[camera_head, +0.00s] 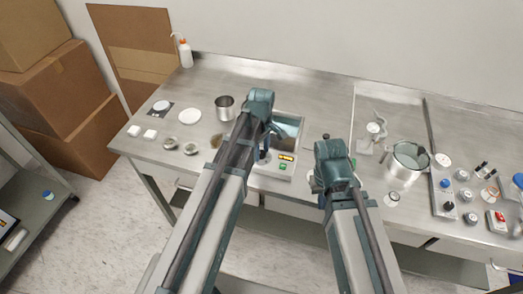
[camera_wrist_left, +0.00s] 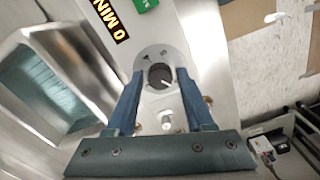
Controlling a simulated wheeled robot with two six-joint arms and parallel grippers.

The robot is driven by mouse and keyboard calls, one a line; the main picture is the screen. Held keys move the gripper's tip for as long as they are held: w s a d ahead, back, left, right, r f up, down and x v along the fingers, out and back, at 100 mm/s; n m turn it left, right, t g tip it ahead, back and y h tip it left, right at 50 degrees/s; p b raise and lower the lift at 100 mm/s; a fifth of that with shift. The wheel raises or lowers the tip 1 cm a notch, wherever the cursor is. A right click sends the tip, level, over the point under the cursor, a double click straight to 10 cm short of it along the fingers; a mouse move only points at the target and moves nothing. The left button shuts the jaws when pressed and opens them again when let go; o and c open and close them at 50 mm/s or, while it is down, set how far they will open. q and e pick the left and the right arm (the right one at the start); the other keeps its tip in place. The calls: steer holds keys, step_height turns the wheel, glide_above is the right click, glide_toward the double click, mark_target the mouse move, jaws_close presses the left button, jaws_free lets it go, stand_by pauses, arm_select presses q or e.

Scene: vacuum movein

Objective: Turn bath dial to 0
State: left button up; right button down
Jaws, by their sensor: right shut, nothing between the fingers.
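The bath (camera_head: 288,127) is a steel basin with bluish water, set in the bench, with a lit display and a green button on its front panel. In the left wrist view its dial (camera_wrist_left: 160,76) is a dark round knob with a white pointer mark, on a pale round plate. The mark points to the lower right of that picture. My left gripper (camera_wrist_left: 160,80) is open, with one blue finger on each side of the dial and small gaps showing. It also shows in the head view (camera_head: 263,154). My right gripper (camera_head: 318,186) is shut and empty, right of the panel.
A display (camera_wrist_left: 108,20) partly reads "0 MIN". A small pale knob (camera_wrist_left: 167,121) sits near the dial. A steel beaker (camera_head: 225,107) stands left of the bath and a steel pot (camera_head: 407,161) to the right. Several bottles and small items crowd the bench's right end.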

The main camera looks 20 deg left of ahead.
mark_target(261, 153)
arm_select(q)
steer(key=shift+o, duration=0.8)
step_height(261, 153, up, 14)
steer(key=p, duration=1.4)
steer(key=shift+f, duration=0.15)
